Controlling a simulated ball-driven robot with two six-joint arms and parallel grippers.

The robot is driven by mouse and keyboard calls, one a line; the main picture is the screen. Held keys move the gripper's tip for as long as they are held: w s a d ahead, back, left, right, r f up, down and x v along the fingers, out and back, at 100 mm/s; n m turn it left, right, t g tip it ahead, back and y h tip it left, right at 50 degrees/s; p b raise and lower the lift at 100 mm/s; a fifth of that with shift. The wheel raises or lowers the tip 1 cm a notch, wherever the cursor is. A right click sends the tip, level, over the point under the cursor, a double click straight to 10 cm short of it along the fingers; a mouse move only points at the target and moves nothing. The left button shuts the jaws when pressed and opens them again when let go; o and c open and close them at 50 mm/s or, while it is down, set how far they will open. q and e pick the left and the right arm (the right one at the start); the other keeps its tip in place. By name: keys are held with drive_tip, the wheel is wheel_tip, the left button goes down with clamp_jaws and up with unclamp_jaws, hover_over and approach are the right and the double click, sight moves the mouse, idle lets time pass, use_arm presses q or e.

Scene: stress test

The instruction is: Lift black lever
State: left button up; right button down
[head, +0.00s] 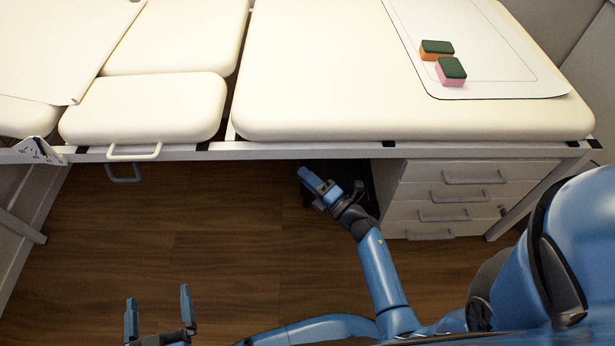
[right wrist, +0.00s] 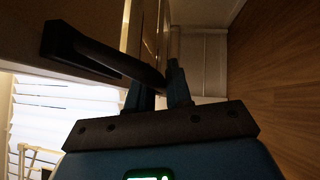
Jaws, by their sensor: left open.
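The black lever (right wrist: 105,62) is a dark bar in the right wrist view, running from the upper left toward my right gripper (right wrist: 160,88). Its near end overlaps the left finger and lies at the gap between the fingers. I cannot tell whether the fingers press on it. In the head view my right gripper (head: 320,188) is just below the front edge of the treatment table; the lever is not clearly visible there. My left gripper (head: 158,308) is open and empty at the lower left, above the floor, far from the table.
The padded cream table (head: 330,90) spans the top. Two sponges, orange (head: 436,51) and pink (head: 451,72), lie on a white sheet at its right. A white drawer unit (head: 420,190) stands under the table, right of my right gripper. The wooden floor (head: 200,240) is clear at left.

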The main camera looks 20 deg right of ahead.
drive_tip(key=shift+s+a+r+m+g+h+p, duration=0.15)
drive_tip(key=shift+s+r+m+g+h+p, duration=0.6)
drive_tip(key=shift+p, duration=3.95)
drive_tip(key=shift+s+a+r+m+g+h+p, duration=0.25)
drive_tip(key=shift+r+m+g+p, duration=0.7)
drive_tip(key=shift+p, duration=3.75)
drive_tip(key=shift+s+a+r+m+g+h+p, duration=0.2)
drive_tip(key=shift+s+m+g+p, duration=0.75)
drive_tip(key=shift+p, duration=3.75)
drive_tip(key=shift+w+d+m+g+p, duration=0.1)
drive_tip(key=shift+w+m+g+p, duration=0.1)
drive_tip(key=shift+m+g+p, duration=0.45)
drive_tip(key=c, duration=1.1)
unclamp_jaws()
drive_tip(key=shift+c, duration=0.2)
drive_tip(key=shift+r, duration=0.1)
